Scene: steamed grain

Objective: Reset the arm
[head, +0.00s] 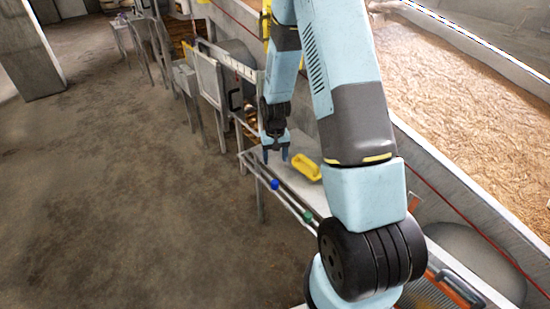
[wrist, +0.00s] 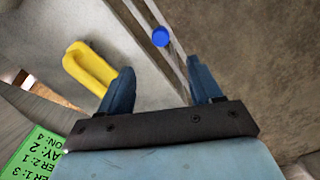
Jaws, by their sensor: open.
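My gripper (head: 275,154) hangs over the pale table (head: 284,172) near its left edge in the head view, fingers pointing down. In the wrist view my gripper (wrist: 163,88) shows two blue fingers spread apart with nothing held between them. My light-blue arm fills the middle of the head view and hides part of the table.
A yellow object (head: 305,166) lies on the table right of my gripper; it also shows in the wrist view (wrist: 90,68). Blue (head: 275,184) and green (head: 308,217) knobs sit along the table edge. A grain bed (head: 460,110) lies right. The left floor is clear.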

